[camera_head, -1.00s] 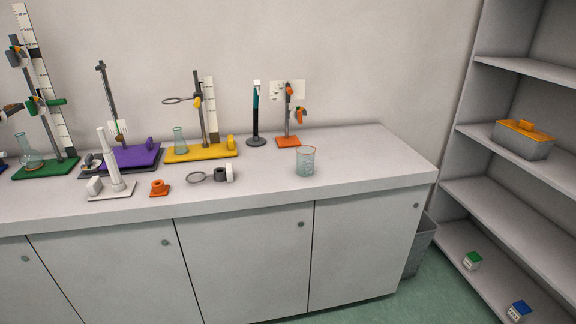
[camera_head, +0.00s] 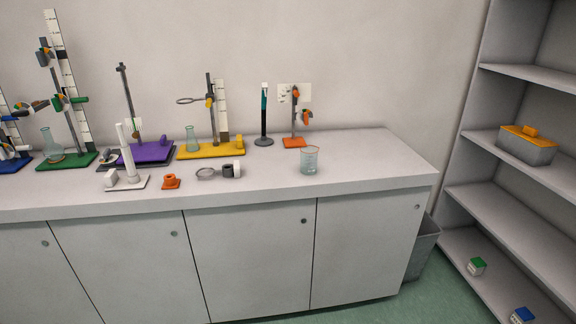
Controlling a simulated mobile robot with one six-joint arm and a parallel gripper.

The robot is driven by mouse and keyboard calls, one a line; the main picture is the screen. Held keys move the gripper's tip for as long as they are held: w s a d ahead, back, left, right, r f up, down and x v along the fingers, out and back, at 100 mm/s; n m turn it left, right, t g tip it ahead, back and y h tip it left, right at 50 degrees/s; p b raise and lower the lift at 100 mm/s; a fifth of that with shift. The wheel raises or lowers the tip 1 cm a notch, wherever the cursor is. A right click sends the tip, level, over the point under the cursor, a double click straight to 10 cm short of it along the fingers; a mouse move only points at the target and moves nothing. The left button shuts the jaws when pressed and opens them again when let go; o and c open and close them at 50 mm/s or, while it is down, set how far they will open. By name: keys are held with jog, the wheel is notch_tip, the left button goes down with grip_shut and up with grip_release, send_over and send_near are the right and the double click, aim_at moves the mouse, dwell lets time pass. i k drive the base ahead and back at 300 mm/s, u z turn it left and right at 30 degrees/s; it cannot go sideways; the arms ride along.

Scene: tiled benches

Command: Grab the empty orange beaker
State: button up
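A clear glass beaker (camera_head: 309,161) stands upright on the bench top, right of centre, with faint orange at its rim. It looks bluish in its lower part; I cannot tell whether that is liquid or glass tint. Just behind it is a small stand with an orange base (camera_head: 294,142), orange clamps and a white card. My gripper is not in view.
The bench top (camera_head: 385,160) is clear right of the beaker. Left are an orange ring piece (camera_head: 171,181), a magnifier-like ring (camera_head: 208,174), a white stand (camera_head: 128,165) and a yellow-based stand (camera_head: 211,150) with a flask. A shelf unit (camera_head: 510,215) and grey bin (camera_head: 424,248) are right.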

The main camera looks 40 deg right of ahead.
aim_at(308, 154)
jog(key=z, duration=0.55)
jog(key=k, duration=0.15)
jog(key=u, duration=1.95)
jog(key=k, duration=0.2)
jog(key=u, duration=1.95)
jog(key=k, duration=1.7)
jog(key=z, duration=0.05)
